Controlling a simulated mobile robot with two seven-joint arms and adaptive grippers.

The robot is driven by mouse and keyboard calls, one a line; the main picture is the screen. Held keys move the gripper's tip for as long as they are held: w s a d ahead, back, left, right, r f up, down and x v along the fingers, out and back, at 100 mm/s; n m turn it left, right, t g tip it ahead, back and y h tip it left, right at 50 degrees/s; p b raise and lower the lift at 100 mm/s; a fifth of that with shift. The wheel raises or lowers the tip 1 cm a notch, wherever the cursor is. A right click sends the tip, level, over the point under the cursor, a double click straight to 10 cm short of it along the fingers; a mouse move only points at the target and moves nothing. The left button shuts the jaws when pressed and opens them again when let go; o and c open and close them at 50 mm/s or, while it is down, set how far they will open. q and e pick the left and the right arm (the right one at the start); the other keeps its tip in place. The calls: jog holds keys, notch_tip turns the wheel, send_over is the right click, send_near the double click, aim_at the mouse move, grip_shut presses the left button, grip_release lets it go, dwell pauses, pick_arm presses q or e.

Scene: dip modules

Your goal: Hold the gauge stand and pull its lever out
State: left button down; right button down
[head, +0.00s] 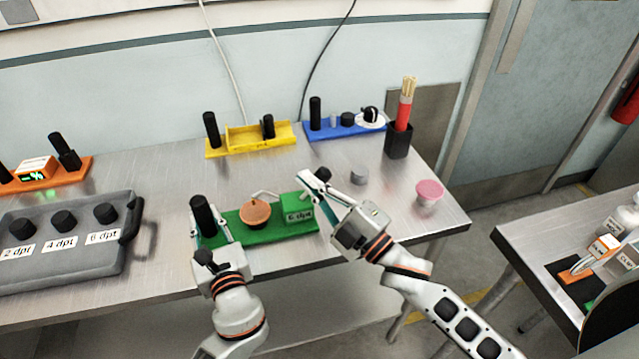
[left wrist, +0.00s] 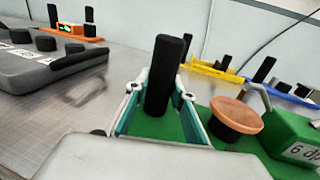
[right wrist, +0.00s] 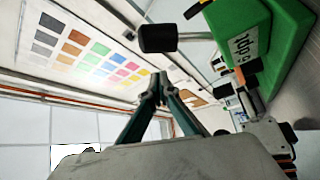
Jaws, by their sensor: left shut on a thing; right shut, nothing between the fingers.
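The gauge stand is a green base (head: 262,236) with a black post (head: 203,216) at its left end, a copper-coloured disc (head: 256,212) in the middle and a green block (head: 297,213) labelled "6 dpt" at its right. My left gripper (left wrist: 163,88) is shut on the black post, its fingers on either side. The lever shows in the right wrist view as a rod ending in a black knob (right wrist: 158,38), next to the green block (right wrist: 275,40). My right gripper (right wrist: 158,84) is shut and empty, its fingertips close to the knob; contact cannot be told.
Behind stand a yellow fixture (head: 250,139), a blue fixture (head: 340,130) and a black cup (head: 398,142) of sticks. A grey case (head: 70,245) with knobs lies at left. A grey knob (head: 359,177) and a pink-topped pot (head: 429,192) stand at right.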

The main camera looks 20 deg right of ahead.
aim_at(198, 200)
jog(key=a+v, duration=0.1)
jog(key=v, duration=0.8)
jog(key=shift+s+d+f, duration=0.2)
jog(key=shift+s+f, duration=0.15)
jog(key=shift+s, duration=0.2)
pick_arm(q)
jog(key=c, duration=1.6)
grip_release()
notch_tip(198, 200, up, 2)
jog(key=shift+r+p, duration=0.25)
jog(key=shift+p, duration=0.8)
jog(key=shift+r, duration=2.5)
pick_arm(e)
jog(key=shift+r, duration=0.95)
pick_arm(q)
jog(key=shift+s+d, duration=0.1)
